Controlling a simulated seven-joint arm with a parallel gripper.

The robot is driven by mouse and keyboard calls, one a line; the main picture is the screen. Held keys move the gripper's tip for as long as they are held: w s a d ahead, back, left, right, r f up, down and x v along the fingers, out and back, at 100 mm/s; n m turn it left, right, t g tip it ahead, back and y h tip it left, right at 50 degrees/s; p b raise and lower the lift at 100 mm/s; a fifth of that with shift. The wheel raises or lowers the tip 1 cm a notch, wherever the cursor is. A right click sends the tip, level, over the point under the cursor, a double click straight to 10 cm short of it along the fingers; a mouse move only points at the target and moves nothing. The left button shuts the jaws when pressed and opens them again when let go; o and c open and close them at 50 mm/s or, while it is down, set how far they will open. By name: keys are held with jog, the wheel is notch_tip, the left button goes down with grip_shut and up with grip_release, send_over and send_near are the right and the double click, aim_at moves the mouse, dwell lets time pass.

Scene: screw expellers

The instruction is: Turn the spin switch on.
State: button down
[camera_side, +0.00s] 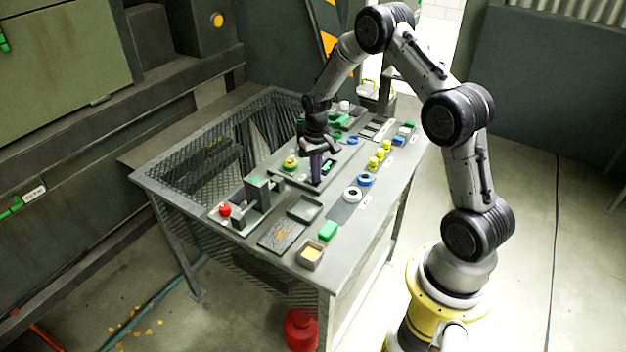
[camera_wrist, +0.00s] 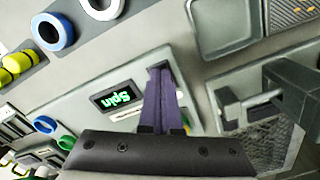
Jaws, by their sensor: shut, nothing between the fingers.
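My gripper (camera_side: 316,181) points down over a grey panel on the table, its purple fingers together and empty. The display shows in the side view (camera_side: 328,166) right beside the fingers. A pale slot-like strip (camera_wrist: 123,114) lies below the display and passes behind the fingers. I cannot make out a switch lever; the fingers may hide it. I cannot tell whether the tips touch the panel.
A grey bracket-like fixture (camera_side: 258,192) with a red knob (camera_side: 224,210) stands left of the gripper. The mesh area (camera_side: 215,140) behind is clear.

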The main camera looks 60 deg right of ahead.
jog(key=shift+r, duration=3.5)
